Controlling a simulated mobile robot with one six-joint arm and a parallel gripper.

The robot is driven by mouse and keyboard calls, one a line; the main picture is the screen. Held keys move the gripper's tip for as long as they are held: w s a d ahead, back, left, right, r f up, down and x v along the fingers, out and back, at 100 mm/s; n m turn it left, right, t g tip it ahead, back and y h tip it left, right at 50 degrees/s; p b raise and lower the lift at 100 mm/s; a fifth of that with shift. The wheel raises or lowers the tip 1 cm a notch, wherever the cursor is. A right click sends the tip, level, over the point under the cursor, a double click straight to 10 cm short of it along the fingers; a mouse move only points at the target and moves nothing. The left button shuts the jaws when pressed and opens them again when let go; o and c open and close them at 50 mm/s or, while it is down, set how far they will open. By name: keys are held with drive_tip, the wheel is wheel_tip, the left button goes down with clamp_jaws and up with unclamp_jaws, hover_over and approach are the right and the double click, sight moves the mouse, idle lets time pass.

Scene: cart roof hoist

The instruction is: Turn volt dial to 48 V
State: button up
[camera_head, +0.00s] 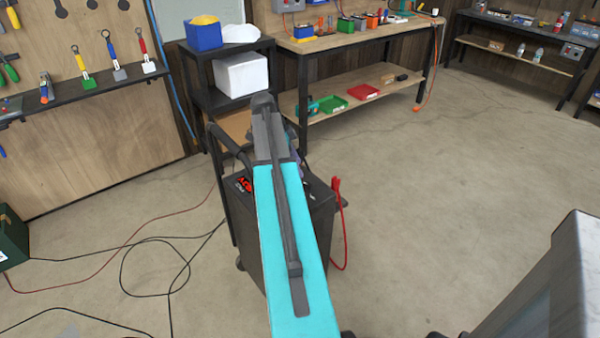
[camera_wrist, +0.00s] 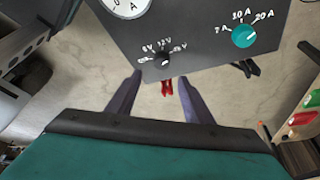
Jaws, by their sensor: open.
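The dark charger cart (camera_head: 262,255) stands below my teal arm in the head view, which hides most of its top. In the wrist view its grey panel (camera_wrist: 205,30) carries the small dark volt dial (camera_wrist: 163,61), with white volt marks around it; its pointer is too small to read surely. A teal amp dial (camera_wrist: 243,37) sits to the upper right, marked 7 A, 10 A and 20 A. My gripper (camera_wrist: 160,78) is open and empty, its two dark fingers either side of the volt dial in the picture, apart from it. The head view hides the fingers.
A white gauge (camera_wrist: 126,5) is on the panel. A red clamp (camera_wrist: 167,88) and a black clamp (camera_wrist: 249,68) hang by the panel edge. A red cable (camera_head: 345,235) hangs at the cart's right. Cables lie on the floor left; floor to the right is mostly clear.

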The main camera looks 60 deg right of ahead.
drive_tip(key=shift+v, duration=2.15)
